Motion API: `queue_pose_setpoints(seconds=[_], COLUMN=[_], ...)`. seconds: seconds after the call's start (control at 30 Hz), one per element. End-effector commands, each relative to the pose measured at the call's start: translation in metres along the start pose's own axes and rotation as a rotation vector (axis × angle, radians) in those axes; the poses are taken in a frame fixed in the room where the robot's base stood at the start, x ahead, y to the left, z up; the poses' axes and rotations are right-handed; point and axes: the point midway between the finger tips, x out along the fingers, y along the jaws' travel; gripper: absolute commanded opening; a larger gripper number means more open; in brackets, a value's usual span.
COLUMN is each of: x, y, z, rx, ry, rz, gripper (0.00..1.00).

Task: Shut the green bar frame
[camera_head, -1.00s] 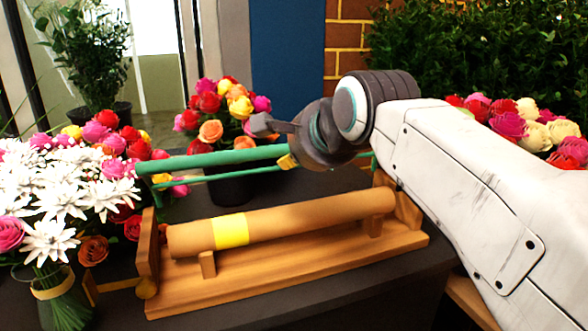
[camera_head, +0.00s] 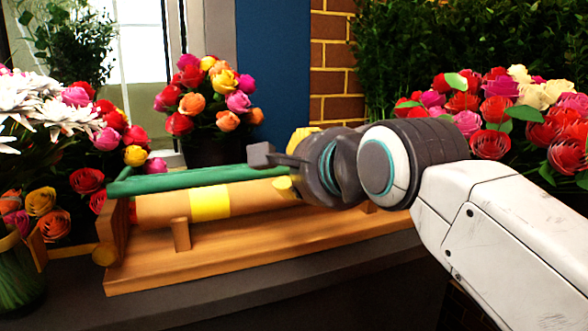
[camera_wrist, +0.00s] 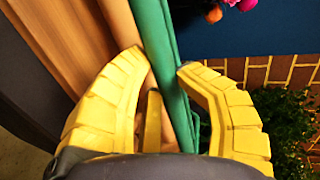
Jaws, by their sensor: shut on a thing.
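The green bar frame (camera_head: 185,179) lies low, close along the back upper side of the brown roll (camera_head: 160,210) with its yellow band. The roll rests on a wooden stand (camera_head: 240,246). My gripper (camera_head: 288,182) is at the right part of the bar in the head view. In the wrist view, the yellow fingers of my gripper (camera_wrist: 158,66) stand on both sides of the green bar (camera_wrist: 163,50), shut on it. The bar's right end is hidden behind my gripper. I cannot tell whether the bar touches the roll.
A rose bouquet (camera_head: 208,100) stands behind the stand. White flowers (camera_head: 45,115) and a vase (camera_head: 20,275) are at the left. More roses (camera_head: 495,105) are at the right. The dark counter edge (camera_head: 280,285) runs in front of the stand.

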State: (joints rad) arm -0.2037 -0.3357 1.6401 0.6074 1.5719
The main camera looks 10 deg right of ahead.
Motion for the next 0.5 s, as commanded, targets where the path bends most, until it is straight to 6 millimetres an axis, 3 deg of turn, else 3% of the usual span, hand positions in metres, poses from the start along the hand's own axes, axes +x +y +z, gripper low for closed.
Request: queue_pose_setpoints(seconds=[0.1, 0.5], x=[0.006, 0.01], y=[0.015, 0.028], z=[-0.001, -0.001], rx=[0.001, 0.001], ry=[0.001, 0.001], rz=[0.004, 0.01], gripper=[0.0, 0.0])
